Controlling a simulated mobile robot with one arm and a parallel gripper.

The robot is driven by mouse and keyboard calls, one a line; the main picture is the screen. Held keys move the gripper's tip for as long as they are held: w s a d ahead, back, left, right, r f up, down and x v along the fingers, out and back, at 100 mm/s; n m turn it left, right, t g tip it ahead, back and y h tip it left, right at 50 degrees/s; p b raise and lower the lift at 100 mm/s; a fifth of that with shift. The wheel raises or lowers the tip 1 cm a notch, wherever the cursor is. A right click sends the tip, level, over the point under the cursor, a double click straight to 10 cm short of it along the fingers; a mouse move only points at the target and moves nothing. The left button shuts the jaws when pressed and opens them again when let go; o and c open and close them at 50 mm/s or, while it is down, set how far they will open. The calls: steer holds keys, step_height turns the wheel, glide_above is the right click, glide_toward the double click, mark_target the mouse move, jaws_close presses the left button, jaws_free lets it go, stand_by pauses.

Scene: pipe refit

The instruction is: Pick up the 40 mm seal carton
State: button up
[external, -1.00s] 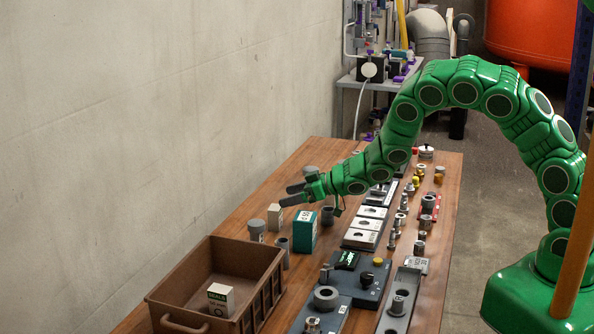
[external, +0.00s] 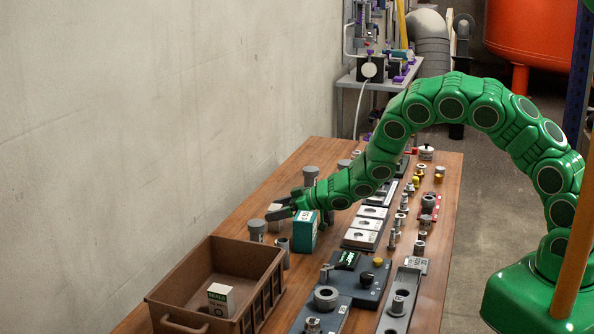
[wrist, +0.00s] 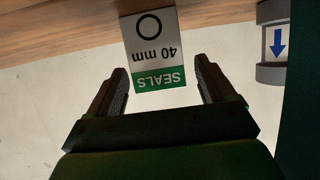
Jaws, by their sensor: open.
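The 40 mm seal carton (wrist: 153,52) is a small white box with a green band reading SEALS, a ring symbol and "40 mm", upside down in the wrist view. It stands on the wooden table. My gripper (wrist: 163,88) is open, and the carton's green end lies between its fingertips with a gap on both sides. In the external view my gripper (external: 282,212) is low over the table, and the carton (external: 273,218) is partly hidden by its fingers.
A teal box (external: 304,232) stands close by on the right. Grey cylinders, one at the left (external: 257,230) and one in front (external: 283,252), stand near. A brown crate (external: 262,258) holding another seal carton (external: 221,299) is nearer the camera. The wall is on the left.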

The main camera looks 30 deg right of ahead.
steer(key=shift+x, duration=1.45)
steer(key=shift+c, duration=0.5)
steer(key=c, duration=1)
